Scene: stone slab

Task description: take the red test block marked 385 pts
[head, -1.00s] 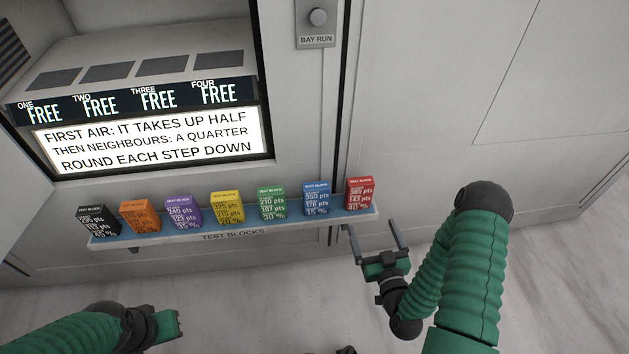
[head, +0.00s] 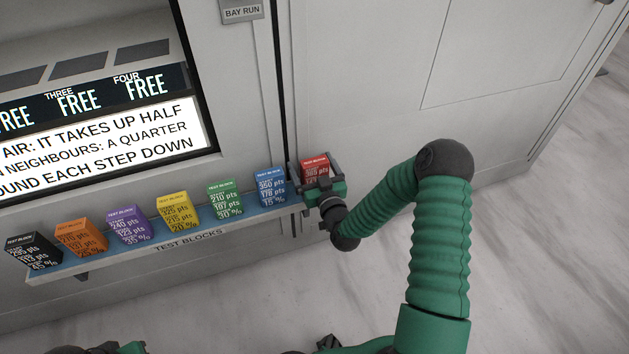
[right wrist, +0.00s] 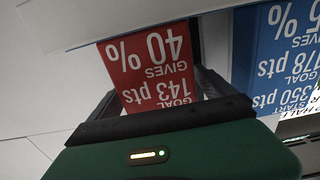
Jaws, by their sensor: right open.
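The red test block (head: 316,169) stands at the right end of the shelf (head: 110,257); its face reads 385 pts in the head view. My right gripper (head: 315,164) is open with one finger on each side of the block. In the right wrist view the red block (right wrist: 152,68) sits between the open fingers, showing 143 pts and 40 %. I cannot tell whether the fingers touch it. My left gripper (head: 130,347) is mostly cut off at the bottom edge, and its jaws cannot be made out.
A blue block (head: 270,186) stands just left of the red one, close to my gripper's left finger. Green, yellow, purple, orange and black blocks continue along the shelf. The cabinet wall (head: 365,90) rises behind. A lit display (head: 100,145) is above left.

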